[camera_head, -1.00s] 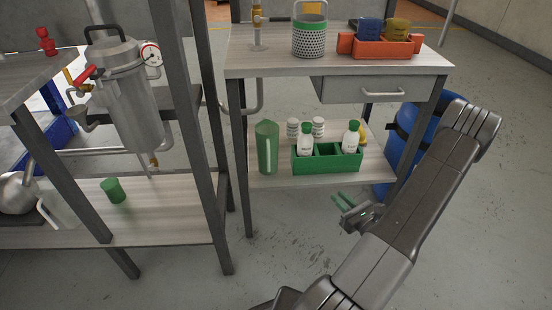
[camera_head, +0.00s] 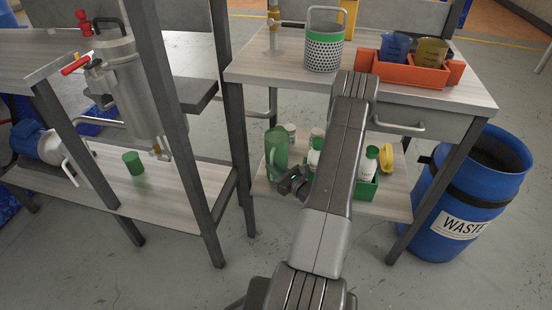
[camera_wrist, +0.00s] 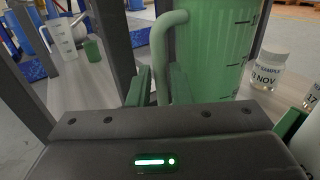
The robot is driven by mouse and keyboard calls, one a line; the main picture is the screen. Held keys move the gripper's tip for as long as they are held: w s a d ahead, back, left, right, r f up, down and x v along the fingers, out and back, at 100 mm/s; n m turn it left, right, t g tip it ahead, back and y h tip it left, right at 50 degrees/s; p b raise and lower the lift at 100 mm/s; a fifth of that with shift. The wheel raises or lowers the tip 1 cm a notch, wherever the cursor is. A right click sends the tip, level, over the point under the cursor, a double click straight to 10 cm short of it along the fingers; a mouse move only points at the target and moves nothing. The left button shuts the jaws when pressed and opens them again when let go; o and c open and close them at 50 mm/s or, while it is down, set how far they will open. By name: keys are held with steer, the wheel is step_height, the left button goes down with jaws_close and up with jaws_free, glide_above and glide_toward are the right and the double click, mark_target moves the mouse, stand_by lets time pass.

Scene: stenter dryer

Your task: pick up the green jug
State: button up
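The green jug (camera_head: 276,148) stands upright on the lower shelf of the right table, at its left side. It is translucent with dark scale marks and fills the upper middle of the wrist view (camera_wrist: 210,50). Its pale green handle (camera_wrist: 160,55) points toward my gripper. My gripper (camera_head: 292,183) is low in front of the jug. In the wrist view my gripper's green fingers (camera_wrist: 160,85) stand on either side of the lower handle. They look open, with the handle between them; contact is hard to tell.
A green crate (camera_head: 366,189) with white bottles is right of the jug, partly behind my arm. A labelled sample jar (camera_wrist: 269,71) stands close right of the jug. A table leg (camera_head: 238,150) rises close left. A blue waste barrel (camera_head: 462,190) stands at right.

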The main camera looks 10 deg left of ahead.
mark_target(272, 154)
steer(key=shift+x, duration=0.85)
jaws_close()
step_height(272, 154, up, 10)
steer(key=p, duration=0.2)
steer(key=shift+p, duration=0.35)
